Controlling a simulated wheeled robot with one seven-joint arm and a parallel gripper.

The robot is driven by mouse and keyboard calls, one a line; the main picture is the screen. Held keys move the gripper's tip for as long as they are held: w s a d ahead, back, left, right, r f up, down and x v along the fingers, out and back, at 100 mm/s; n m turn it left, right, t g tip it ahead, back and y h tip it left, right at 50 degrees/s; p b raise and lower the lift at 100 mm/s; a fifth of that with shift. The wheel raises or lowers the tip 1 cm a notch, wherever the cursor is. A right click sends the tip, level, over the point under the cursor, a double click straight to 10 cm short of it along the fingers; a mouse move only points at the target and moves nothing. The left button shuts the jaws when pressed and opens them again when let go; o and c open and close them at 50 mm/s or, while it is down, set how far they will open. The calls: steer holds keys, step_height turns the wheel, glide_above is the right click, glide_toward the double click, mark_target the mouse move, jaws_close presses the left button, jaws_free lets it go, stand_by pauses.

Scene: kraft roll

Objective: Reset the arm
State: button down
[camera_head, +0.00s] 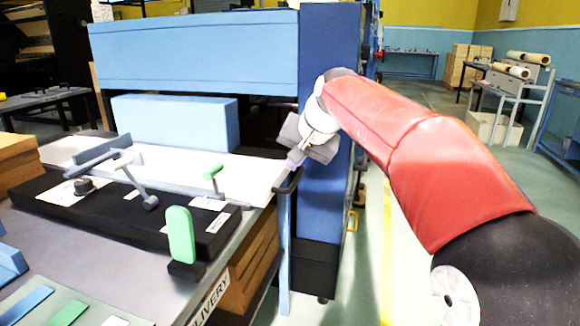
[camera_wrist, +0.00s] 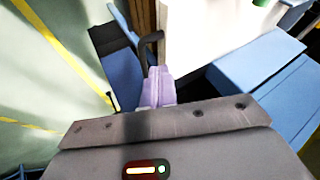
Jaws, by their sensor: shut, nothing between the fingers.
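My gripper (camera_head: 294,162) is at the end of my red arm, in the middle of the head view, in front of the dark blue post of the machine. Its fingers point down and to the left, and they hold nothing. In the wrist view the pale purple fingertips (camera_wrist: 158,86) are together. They are near a dark curved handle at the corner of the machine bench; I cannot tell whether they touch it.
A black control panel (camera_head: 130,215) with levers and a green paddle (camera_head: 180,234) lies on the bench at the left. The dark handle (camera_head: 288,182) is at the bench corner. Cardboard boxes (camera_head: 466,62) and a rack of rolls stand at the back right.

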steer(key=s+d+f+n+h, duration=0.1)
steer(key=s+d+f, duration=0.1)
steer(key=s+d, duration=0.5)
steer(key=s+d+f+h, duration=0.2)
steer(key=s+d+f, duration=0.1)
steer(key=s, duration=0.7)
steer(key=s+d+f, duration=0.2)
steer(key=s+f, duration=0.4)
steer(key=s, duration=0.1)
steer(key=s+d+f+n+h, duration=0.1)
steer(key=s+d+f, duration=0.2)
steer(key=s+f, duration=0.2)
steer(key=s, duration=0.2)
steer(key=shift+s+d+f, duration=0.3)
steer(key=shift+f, duration=0.1)
steer(key=shift+a, duration=0.1)
